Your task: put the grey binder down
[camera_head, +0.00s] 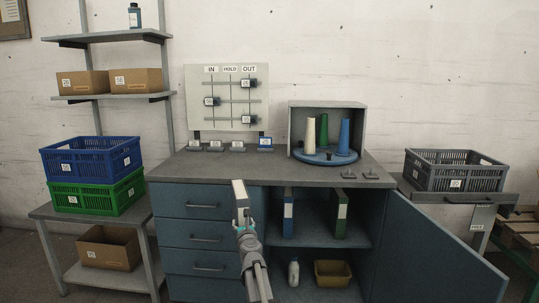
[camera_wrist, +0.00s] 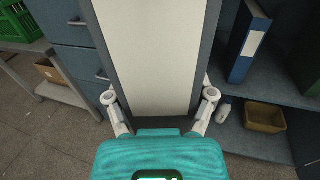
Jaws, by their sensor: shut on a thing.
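The grey binder (camera_wrist: 153,50) is upright between the fingers of my gripper (camera_wrist: 159,100) in the wrist view, its pale spine label towards the camera. In the head view the binder (camera_head: 240,196) is held up in front of the cabinet's drawers, just left of the open compartment, with my gripper (camera_head: 244,222) shut on its lower part. A blue binder (camera_head: 288,213) and a green binder (camera_head: 341,215) stand upright on the cabinet's inner shelf (camera_head: 314,232), with a free gap between them. The blue binder also shows in the wrist view (camera_wrist: 246,45).
The cabinet door (camera_head: 437,250) stands open to the right. A bottle (camera_head: 293,272) and a yellow bin (camera_head: 332,273) are below the shelf. The worktop (camera_head: 263,166) has bare space at its front left. A turntable with cones (camera_head: 326,158) stands at its back right.

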